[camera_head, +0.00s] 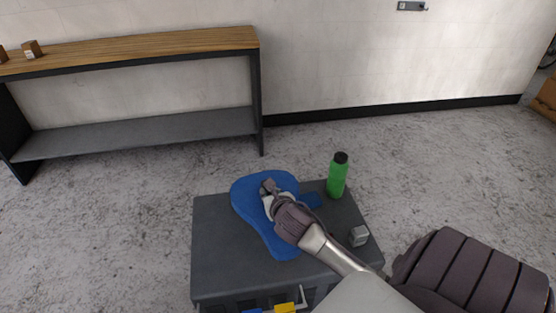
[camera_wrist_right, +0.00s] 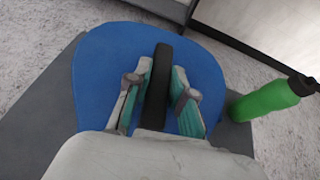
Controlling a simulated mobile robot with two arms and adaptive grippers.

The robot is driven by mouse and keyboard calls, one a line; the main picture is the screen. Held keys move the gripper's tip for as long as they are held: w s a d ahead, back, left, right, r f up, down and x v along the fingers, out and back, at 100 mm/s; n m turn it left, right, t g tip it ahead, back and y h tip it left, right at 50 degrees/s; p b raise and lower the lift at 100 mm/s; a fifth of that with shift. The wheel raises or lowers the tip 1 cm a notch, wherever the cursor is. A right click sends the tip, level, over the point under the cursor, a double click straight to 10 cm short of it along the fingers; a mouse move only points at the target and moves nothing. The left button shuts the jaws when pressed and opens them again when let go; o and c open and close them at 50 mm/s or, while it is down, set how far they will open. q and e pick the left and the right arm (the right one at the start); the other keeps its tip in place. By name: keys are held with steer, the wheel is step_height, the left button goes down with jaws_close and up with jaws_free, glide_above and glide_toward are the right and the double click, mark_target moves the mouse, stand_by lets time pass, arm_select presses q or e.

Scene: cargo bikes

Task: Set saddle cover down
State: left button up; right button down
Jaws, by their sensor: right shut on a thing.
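The blue saddle cover (camera_head: 285,246) is over the grey cart top (camera_head: 216,265), wide end toward the back, reaching past the back edge in the picture. I cannot tell whether it rests on the top or is held just above it. My right gripper (camera_head: 268,190) is over its middle. In the right wrist view, the fingers (camera_wrist_right: 158,95) are closed on a dark strip that stands on the cover (camera_wrist_right: 100,70). The strip's lower end is hidden by the gripper. My left gripper is not in view.
A green bottle (camera_head: 337,178) stands at the cart's back right, close to the cover. A small blue item (camera_head: 312,200) lies between them. A grey block (camera_head: 359,236) sits near the right edge. A wood-topped bench (camera_head: 150,43) stands along the wall. The cart top's left side is bare.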

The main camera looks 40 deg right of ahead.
mark_target(277, 177)
steer(key=shift+m+g+h, duration=0.4)
steer(key=shift+m+h, duration=0.2)
steer(key=shift+m, duration=0.1)
steer(key=d, duration=0.2)
steer(key=w+d, duration=0.1)
steer(key=d, duration=0.1)
steer(key=w+d+f+b, duration=0.1)
steer(key=d, duration=0.1)
steer(key=shift+w+d, duration=0.1)
steer(key=shift+w, duration=0.05)
steer(key=w+a+f+b, duration=0.1)
steer(key=w+a+f, duration=0.1)
steer(key=a+f, duration=0.1)
steer(key=w+a+f+b, duration=0.1)
steer(key=w+a+f, duration=0.1)
steer(key=a+f, duration=0.1)
steer(key=w+a+f+b, duration=0.1)
steer(key=w+a+f, duration=0.2)
steer(key=f, duration=0.1)
steer(key=shift+a+f, duration=0.15)
steer(key=shift+f, duration=0.25)
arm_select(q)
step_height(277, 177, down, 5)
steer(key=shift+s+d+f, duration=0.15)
arm_select(e)
steer(key=c, duration=1)
jaws_free()
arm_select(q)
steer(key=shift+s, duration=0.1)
